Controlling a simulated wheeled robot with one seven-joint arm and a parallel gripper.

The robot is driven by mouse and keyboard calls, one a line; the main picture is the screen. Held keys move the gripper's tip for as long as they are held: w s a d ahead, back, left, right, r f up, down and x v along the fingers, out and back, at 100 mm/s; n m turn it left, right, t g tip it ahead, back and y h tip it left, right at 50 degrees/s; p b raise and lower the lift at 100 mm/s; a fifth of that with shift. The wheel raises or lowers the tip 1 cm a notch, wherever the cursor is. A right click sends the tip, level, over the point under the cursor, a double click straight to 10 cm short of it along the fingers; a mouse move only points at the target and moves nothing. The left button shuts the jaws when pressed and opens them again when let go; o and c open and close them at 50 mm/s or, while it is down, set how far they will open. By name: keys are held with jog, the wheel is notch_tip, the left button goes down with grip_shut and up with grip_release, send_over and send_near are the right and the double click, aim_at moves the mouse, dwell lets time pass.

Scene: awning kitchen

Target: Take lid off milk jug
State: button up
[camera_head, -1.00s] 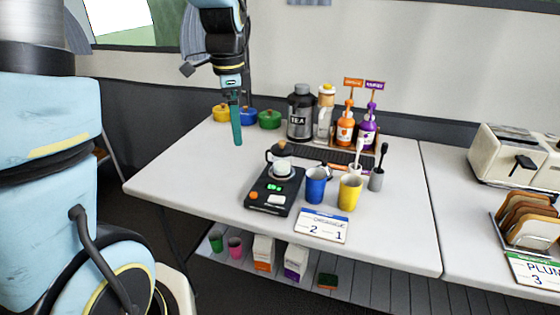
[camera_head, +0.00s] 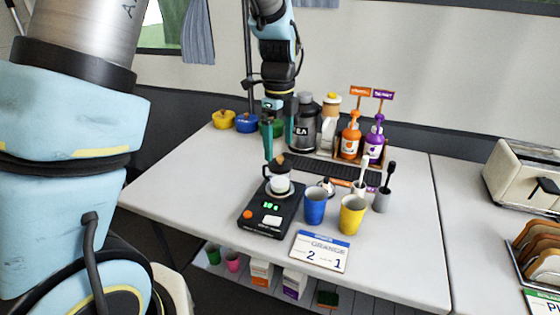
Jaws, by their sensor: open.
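A small jug (camera_head: 280,185), pale in its lower part and with a dark handle at its left, stands on the black scale (camera_head: 257,222). A brown knob (camera_head: 277,160) shows at its top, seemingly on its lid; the lid's edge is too small to make out. My gripper (camera_head: 279,149) points down, open, with its two green fingers apart just above the knob. I cannot tell whether a finger touches it.
A blue cup (camera_head: 314,207), a yellow cup (camera_head: 352,216) and a small shiny pot (camera_head: 327,186) stand right of the scale. Syrup pump bottles (camera_head: 351,138) stand behind. Colored lidded pots (camera_head: 223,119) are at the back left. The table's left part is clear.

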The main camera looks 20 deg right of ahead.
aim_at(279, 156)
jog(key=shift+f+p, duration=0.35)
jog(key=shift+f, duration=1.5)
jog(key=c, duration=1.2)
jog(key=shift+c, duration=0.2)
